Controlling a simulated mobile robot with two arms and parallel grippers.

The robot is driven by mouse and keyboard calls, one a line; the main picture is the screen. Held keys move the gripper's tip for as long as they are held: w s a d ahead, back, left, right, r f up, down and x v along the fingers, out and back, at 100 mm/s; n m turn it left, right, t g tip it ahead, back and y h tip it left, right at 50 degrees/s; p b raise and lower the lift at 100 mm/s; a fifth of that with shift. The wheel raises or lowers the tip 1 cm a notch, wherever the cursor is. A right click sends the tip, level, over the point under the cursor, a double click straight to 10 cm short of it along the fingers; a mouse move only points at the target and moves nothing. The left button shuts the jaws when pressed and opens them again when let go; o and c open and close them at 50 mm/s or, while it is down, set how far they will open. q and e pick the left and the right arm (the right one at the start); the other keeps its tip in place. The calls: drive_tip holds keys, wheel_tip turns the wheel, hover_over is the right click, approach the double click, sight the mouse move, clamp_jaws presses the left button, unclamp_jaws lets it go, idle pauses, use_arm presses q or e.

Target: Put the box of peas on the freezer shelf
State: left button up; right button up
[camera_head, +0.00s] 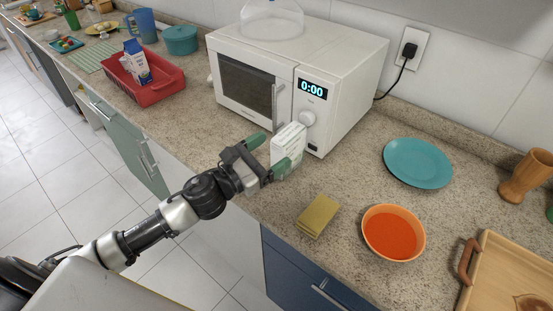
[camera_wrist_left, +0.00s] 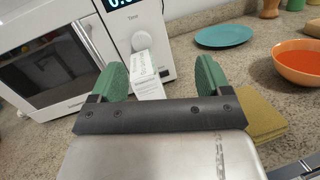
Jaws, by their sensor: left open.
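A small white box with pale green markings (camera_head: 289,144), which I take for the box of peas, stands upright on the counter before the microwave's right side. Its label is too small to read. My left gripper (camera_head: 267,155) is open, with its green fingers right by the box. In the left wrist view the box (camera_wrist_left: 148,72) shows between the two fingers, nearer the left one. I cannot tell whether either finger touches it. My right gripper is not in view. No freezer shelf is in view.
The white microwave (camera_head: 252,82) stands close behind the box. A red bin (camera_head: 160,88) is on the left.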

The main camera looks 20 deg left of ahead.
sight(285, 136)
use_arm(q)
drive_tip(key=s+a+f+n+y, duration=0.1)
drive_tip(key=a+f+n+y, duration=0.2)
drive_tip(key=n+y, duration=0.1)
drive_tip(key=x, duration=0.1)
drive_tip(key=p+x, duration=0.1)
drive_tip(key=x, duration=0.3)
drive_tip(key=shift+w+a+f, duration=0.2)
drive_tip(key=shift+a, duration=0.05)
drive_tip(key=x, duration=0.1)
drive_tip(key=p+x, duration=0.1)
drive_tip(key=x, duration=0.1)
drive_tip(key=p+x, duration=0.1)
drive_tip(key=shift+w+d+r, duration=0.25)
drive_tip(key=shift+d+r, duration=0.05)
drive_tip(key=shift+d, duration=0.2)
drive_tip(key=shift+w+d+f, duration=0.1)
drive_tip(key=shift+w+f, duration=0.05)
drive_tip(key=shift+w, duration=0.15)
drive_tip(key=shift+s, duration=0.1)
drive_tip(key=shift+c, duration=0.2)
drive_tip(key=shift+c, duration=1.1)
clamp_jaws()
